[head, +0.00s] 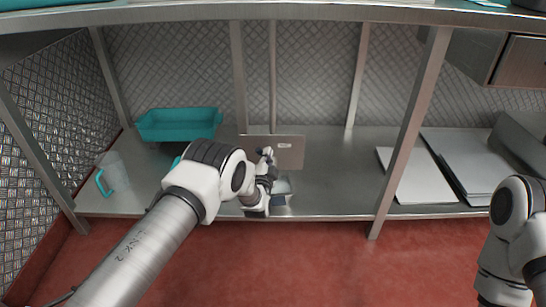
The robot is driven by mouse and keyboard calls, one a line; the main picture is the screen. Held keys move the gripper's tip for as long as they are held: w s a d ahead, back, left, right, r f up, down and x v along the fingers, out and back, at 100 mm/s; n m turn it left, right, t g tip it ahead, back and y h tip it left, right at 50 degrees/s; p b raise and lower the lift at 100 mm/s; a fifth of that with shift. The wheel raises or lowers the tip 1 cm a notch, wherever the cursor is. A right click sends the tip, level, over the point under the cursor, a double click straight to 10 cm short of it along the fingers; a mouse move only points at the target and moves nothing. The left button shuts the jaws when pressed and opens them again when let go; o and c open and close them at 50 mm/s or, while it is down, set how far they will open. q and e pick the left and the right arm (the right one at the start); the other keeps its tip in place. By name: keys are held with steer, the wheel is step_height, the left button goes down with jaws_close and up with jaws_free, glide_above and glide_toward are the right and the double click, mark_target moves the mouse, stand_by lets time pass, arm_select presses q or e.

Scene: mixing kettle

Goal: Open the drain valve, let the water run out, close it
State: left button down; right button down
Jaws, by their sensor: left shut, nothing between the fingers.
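My left gripper (265,157) is at the middle of the steel lower shelf, in front of an upright grey metal panel (288,151) with a small light label. Its fingers look shut and hold nothing. They are small in this view, and I cannot tell whether they touch the panel. I cannot make out a kettle, a drain valve or running water. My left arm and wrist hide part of the shelf there. A small pale and blue item (281,190) shows just right of the wrist, partly covered. My right arm is at the right edge, with its gripper out of view.
A teal tray (178,124) sits at the back left of the shelf (340,180). A clear jug with a teal handle (112,172) stands at the front left. Flat metal sheets (417,175) lie at the right. Steel posts (410,120) and the upper shelf frame the space.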

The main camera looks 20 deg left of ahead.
arm_select(q)
steer(key=shift+s+a+f+n, duration=0.15)
steer(key=shift+a+n, duration=0.25)
steer(key=shift+n, duration=0.2)
stand_by(0.3)
steer(key=a+f+n, duration=0.1)
steer(key=n, duration=0.2)
steer(key=a+f+n+y+b, duration=0.1)
steer(key=f+n, duration=0.1)
steer(key=n, duration=0.2)
steer(key=s+a+f+n+y, duration=0.1)
steer(key=a+n, duration=0.1)
steer(key=n, duration=0.1)
steer(key=shift+s+a+f+n, duration=0.1)
steer(key=shift+f+n, duration=0.05)
steer(key=shift+n, duration=0.25)
steer(key=shift+a+f+b, duration=0.1)
steer(key=shift+f+b, duration=0.15)
steer(key=shift+b, duration=0.1)
steer(key=shift+f, duration=0.1)
